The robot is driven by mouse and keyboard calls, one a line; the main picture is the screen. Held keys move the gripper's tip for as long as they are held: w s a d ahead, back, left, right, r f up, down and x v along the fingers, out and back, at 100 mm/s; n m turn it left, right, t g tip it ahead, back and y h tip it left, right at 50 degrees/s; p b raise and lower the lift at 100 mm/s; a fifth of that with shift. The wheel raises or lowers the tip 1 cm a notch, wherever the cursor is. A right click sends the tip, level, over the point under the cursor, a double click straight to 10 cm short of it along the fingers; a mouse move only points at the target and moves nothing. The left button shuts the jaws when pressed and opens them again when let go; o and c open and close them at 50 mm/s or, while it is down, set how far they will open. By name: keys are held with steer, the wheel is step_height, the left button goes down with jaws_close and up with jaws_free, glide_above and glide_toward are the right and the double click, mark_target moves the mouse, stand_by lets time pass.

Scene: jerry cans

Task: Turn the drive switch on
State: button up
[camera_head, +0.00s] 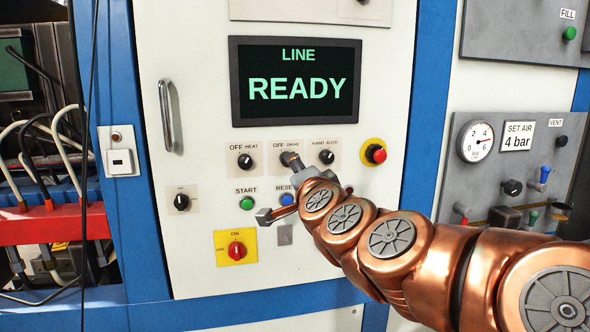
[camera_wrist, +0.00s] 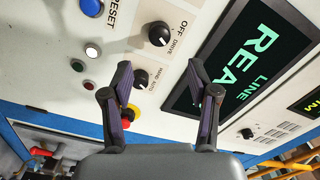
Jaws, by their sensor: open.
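The drive switch (camera_wrist: 158,34) is a round black knob with a white pointer on a beige plate marked OFF and DRIVE, seen in the wrist view. I cannot tell clearly which way its pointer is set. In the head view its plate (camera_head: 279,146) is in the middle of the row of switches, and a finger of my gripper hides most of the knob. My gripper (camera_wrist: 160,72) is open and empty, its two fingers spread wide. In the wrist view the knob shows beyond the gap between the fingertips. In the head view my gripper (camera_head: 277,188) is before the panel; contact is unclear.
The heat knob (camera_head: 245,161) is left and the hand/auto knob (camera_head: 326,156) right of the drive plate. A red emergency button (camera_head: 376,153) is farther right. Green start (camera_head: 247,203) and blue reset (camera_head: 286,198) buttons are below. The screen (camera_head: 296,103) above reads LINE READY.

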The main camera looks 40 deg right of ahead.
steer(key=shift+v, duration=1.2)
steer(key=w+a+f+n+g+y+p, duration=0.1)
steer(key=a+f+n+y, duration=0.25)
steer(key=a, duration=0.25)
steer(key=w+a+f+n+g+y, duration=0.1)
steer(key=a+f+n+y, duration=0.25)
steer(key=a, duration=0.25)
steer(key=s+a+f+n+g+y+p, duration=0.1)
steer(key=s+a+f+n+g+y, duration=0.3)
steer(key=a+f, duration=0.55)
steer(key=s+a+f+n+g+h+p, duration=0.15)
steer(key=s+f+n+g, duration=0.25)
steer(key=s+f+g, duration=0.5)
steer(key=s+d+f+n+g+h, duration=0.1)
steer(key=s+d+n+g+h, duration=0.1)
steer(key=s, duration=1.3)
steer(key=shift+s+d+f+n+g+p, duration=0.3)
steer(key=shift+d+f+g+p, duration=0.15)
steer(key=shift+d+g, duration=0.25)
